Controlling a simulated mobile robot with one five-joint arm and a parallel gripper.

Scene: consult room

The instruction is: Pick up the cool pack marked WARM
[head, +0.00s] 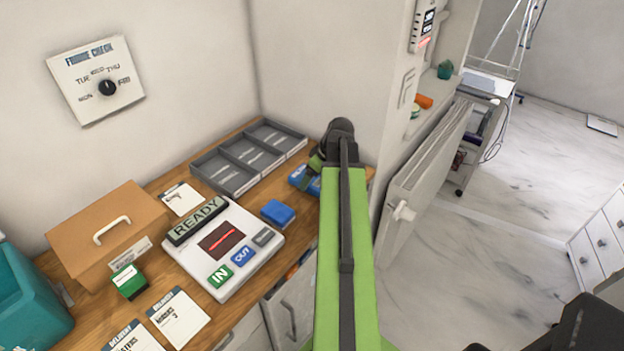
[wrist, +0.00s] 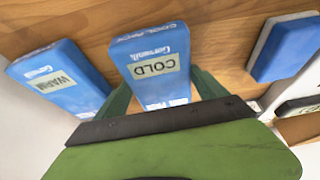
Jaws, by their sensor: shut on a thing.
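The cool pack marked WARM (wrist: 60,78) is a blue block with a pale label, at the left of the wrist view, outside my fingers. A like blue pack marked COLD (wrist: 152,65) is in the middle of the wrist view, between the green fingers of my gripper (wrist: 160,92). My gripper is shut on this COLD pack. I cannot tell whether it is clear of the wooden counter. In the head view my gripper (head: 314,168) is at the counter's right end, with blue packs (head: 299,175) partly hidden by it.
The grey divided tray (head: 235,178), white READY device (head: 222,250) and orange box (head: 105,235) stand on the counter (head: 160,183). A wall and radiator (head: 425,185) are close on the right.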

